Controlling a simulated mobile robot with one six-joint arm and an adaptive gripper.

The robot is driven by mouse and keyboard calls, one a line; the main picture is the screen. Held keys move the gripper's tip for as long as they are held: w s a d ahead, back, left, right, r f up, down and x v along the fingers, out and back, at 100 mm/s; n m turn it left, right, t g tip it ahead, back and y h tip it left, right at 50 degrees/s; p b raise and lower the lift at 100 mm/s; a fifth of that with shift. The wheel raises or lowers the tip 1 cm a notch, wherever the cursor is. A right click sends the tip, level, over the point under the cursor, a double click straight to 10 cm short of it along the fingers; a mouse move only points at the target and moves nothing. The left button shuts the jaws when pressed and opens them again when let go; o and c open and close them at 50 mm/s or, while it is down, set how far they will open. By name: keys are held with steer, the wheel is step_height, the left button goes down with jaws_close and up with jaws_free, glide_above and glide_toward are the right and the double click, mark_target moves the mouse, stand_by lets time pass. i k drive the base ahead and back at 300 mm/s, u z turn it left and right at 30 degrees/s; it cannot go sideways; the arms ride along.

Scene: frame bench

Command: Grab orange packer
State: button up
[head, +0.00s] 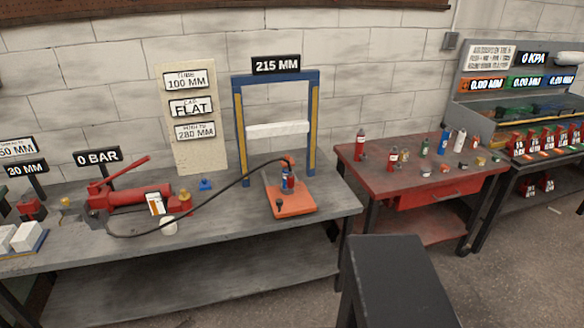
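No part of my gripper shows in the head view. An orange plate (295,207) lies on the grey bench in front of the blue and yellow frame (237,120). A blue-and-red cylinder (287,181) with an orange top stands on it, and a black hose runs to it. Small orange pieces (527,157) also lie among red and green items on the far right bench. I cannot tell from this view which orange thing is the packer.
The grey bench (330,200) also holds a red hand pump (140,198) at left. A red table (385,184) with cans and small parts stands to its right. A dark box-like shape (390,270) fills the lower middle. Floor shows at lower right.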

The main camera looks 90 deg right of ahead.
mark_target(287, 160)
steer(key=k, duration=1.95)
steer(key=z, duration=3.05)
steer(key=i, duration=0.2)
steer(key=u, duration=0.7)
